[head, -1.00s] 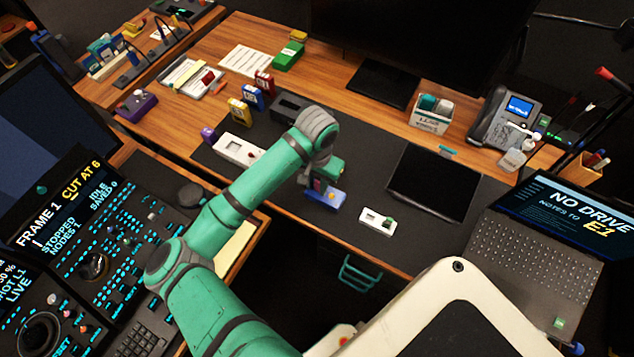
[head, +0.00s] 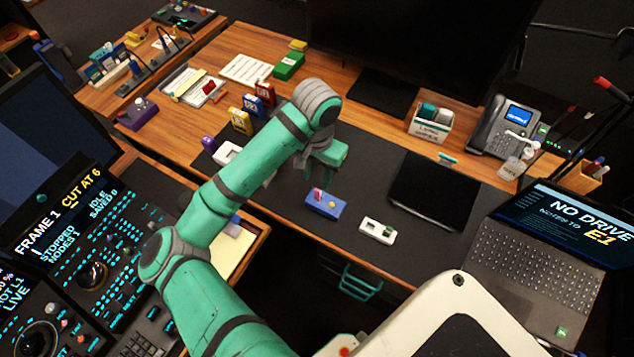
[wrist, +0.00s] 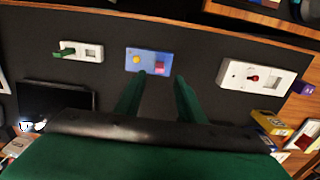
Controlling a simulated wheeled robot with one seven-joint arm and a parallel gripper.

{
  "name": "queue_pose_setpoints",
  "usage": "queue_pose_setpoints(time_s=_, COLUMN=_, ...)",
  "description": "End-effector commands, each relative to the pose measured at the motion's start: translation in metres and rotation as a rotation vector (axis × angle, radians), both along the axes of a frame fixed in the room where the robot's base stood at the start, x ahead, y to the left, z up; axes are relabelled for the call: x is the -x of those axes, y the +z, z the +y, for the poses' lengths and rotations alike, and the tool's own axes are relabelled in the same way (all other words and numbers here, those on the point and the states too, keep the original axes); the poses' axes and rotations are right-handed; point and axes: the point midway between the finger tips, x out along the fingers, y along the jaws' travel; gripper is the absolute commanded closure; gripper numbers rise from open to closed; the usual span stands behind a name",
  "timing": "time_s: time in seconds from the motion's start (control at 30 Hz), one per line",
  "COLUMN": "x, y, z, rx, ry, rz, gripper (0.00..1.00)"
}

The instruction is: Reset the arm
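My green arm reaches over the desk, and my gripper (wrist: 160,85) shows two dark green fingers spread apart with nothing between them in the wrist view. A white box with a red knob (wrist: 256,77) is at the right in the wrist view.
A dark tablet (head: 434,192) lies on the mat. A laptop (head: 540,255) and a phone (head: 505,125) stand at the right. Yellow, blue and red small boxes (head: 252,105) stand behind my arm. A control panel (head: 95,260) is at the left.

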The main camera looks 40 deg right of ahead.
Motion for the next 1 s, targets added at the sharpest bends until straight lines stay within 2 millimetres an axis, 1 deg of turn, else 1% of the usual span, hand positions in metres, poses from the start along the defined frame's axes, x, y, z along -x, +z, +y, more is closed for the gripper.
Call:
queue_pose_setpoints(time_s=0.1, x=0.0, y=0.008, z=0.0, rx=0.0, ry=-0.002, rz=-0.001, gripper=0.64)
queue_pose_setpoints(time_s=0.2, x=0.001, y=0.011, z=0.0, rx=0.0, ry=-0.002, rz=0.0, gripper=0.64)
queue_pose_setpoints(time_s=0.77, x=0.001, y=0.01, z=-0.001, rx=0.004, ry=-0.001, rz=0.002, gripper=0.64)
queue_pose_setpoints(time_s=0.87, x=0.005, y=0.009, z=-0.011, rx=0.043, ry=-0.001, rz=0.01, gripper=0.64)
queue_pose_setpoints(time_s=0.97, x=0.015, y=0.006, z=-0.034, rx=0.139, ry=0.004, rz=0.031, gripper=0.64)
queue_pose_setpoints(time_s=1.0, x=0.019, y=0.006, z=-0.046, rx=0.193, ry=0.009, rz=0.04, gripper=0.64)
